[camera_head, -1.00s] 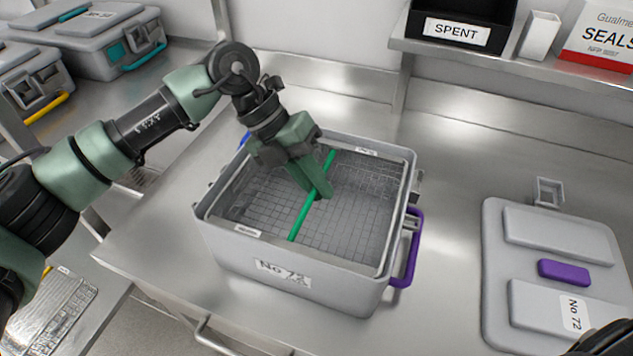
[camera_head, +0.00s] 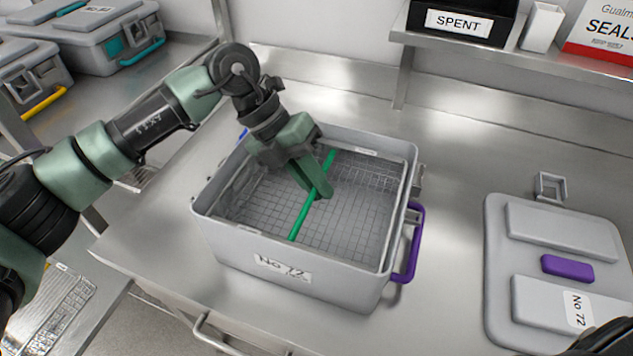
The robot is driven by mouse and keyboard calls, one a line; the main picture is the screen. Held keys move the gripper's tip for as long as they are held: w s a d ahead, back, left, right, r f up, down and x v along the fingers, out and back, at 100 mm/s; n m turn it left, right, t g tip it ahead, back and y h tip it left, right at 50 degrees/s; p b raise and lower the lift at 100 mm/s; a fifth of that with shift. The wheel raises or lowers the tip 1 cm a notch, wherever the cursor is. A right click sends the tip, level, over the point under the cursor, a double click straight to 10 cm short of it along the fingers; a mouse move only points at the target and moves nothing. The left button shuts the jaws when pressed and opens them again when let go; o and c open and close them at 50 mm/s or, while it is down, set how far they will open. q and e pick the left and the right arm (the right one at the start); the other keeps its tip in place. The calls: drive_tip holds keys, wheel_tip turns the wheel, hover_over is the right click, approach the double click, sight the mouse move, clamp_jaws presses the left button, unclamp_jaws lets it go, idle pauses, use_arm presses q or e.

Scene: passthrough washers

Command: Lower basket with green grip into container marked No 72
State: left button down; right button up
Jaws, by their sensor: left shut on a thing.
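The grey container marked No 72 (camera_head: 300,283) stands open on the steel bench, with a purple handle (camera_head: 413,243) on its right side. The wire basket (camera_head: 345,225) is inside the container, its upper edge near the container's rim. Its green grip (camera_head: 304,216) is a bar running across the basket. My left gripper (camera_head: 318,193) reaches down over the container and is shut on the green grip. Whether the basket touches the container floor cannot be seen. Only a dark part at the lower right corner shows on the right; my right gripper is not in view.
The grey lid marked No 72 (camera_head: 530,250) lies on the bench at right, with a small square metal piece (camera_head: 550,187) behind it. A shelf holds a SPENT bin (camera_head: 460,22), a white holder and a SEALS box (camera_head: 605,35). Closed containers (camera_head: 95,40) stand at far left.

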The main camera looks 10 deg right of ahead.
sight(316, 205)
use_arm(q)
drive_tip(key=shift+f+b, duration=1.8)
drive_tip(key=shift+f, duration=0.8)
idle(0.9)
idle(0.3)
drive_tip(key=c, duration=0.9)
unclamp_jaws()
drive_tip(key=shift+s, duration=0.1)
drive_tip(key=shift+a+f, duration=0.1)
drive_tip(key=shift+f, duration=0.05)
drive_tip(key=shift+r+p, duration=1.9)
drive_tip(key=shift+r, duration=1.8)
